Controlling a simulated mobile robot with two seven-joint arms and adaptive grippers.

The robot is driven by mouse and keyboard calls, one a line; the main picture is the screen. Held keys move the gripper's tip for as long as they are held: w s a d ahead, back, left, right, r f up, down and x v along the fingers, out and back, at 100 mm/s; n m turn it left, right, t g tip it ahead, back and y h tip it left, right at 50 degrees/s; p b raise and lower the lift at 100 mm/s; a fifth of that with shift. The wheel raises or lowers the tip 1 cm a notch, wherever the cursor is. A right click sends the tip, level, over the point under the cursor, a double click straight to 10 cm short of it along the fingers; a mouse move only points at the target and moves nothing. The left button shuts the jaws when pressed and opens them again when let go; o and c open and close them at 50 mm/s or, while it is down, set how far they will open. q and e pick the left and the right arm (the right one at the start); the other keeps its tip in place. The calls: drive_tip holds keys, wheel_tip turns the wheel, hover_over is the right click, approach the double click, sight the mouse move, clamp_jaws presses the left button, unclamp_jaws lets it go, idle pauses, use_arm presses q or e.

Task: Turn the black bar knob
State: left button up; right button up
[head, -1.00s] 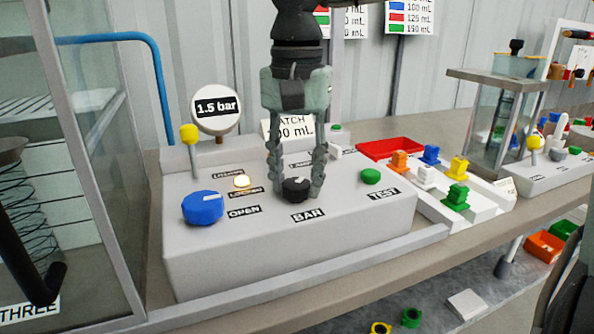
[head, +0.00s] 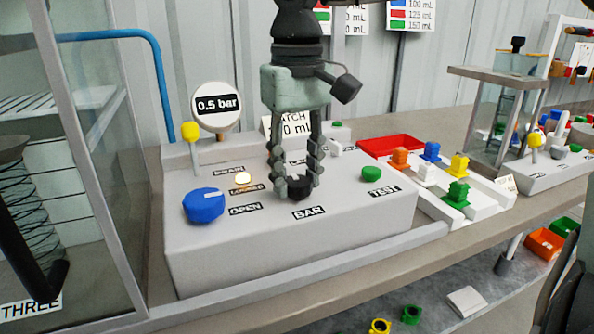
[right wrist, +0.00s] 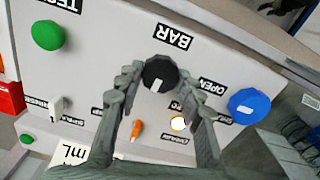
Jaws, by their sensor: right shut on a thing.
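The black bar knob (head: 298,187) sits on the grey sloped panel (head: 250,255), above the label BAR (head: 309,213). My right gripper (head: 299,183) comes down from above, with its fingers on either side of the knob, shut on it. In the right wrist view, the round black knob (right wrist: 160,75) with a white mark lies between the fingertips of my right gripper (right wrist: 160,82). The round gauge (head: 216,107) behind the panel reads 0.5 bar. My left gripper is not in view.
A blue knob (head: 204,205), a lit button (head: 243,179) and a yellow-tipped lever (head: 191,137) stand left of my gripper. A green button (head: 372,175) is to its right. A glass cabinet (head: 80,170) stands at the left; coloured blocks (head: 457,194) lie right of the panel.

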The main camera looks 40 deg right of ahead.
sight(297, 181)
drive_tip(key=shift+n, duration=0.4)
drive_tip(key=o, duration=1.2)
drive_tip(key=shift+c, duration=0.2)
wheel_tip(297, 181, up, 12)
idle(0.3)
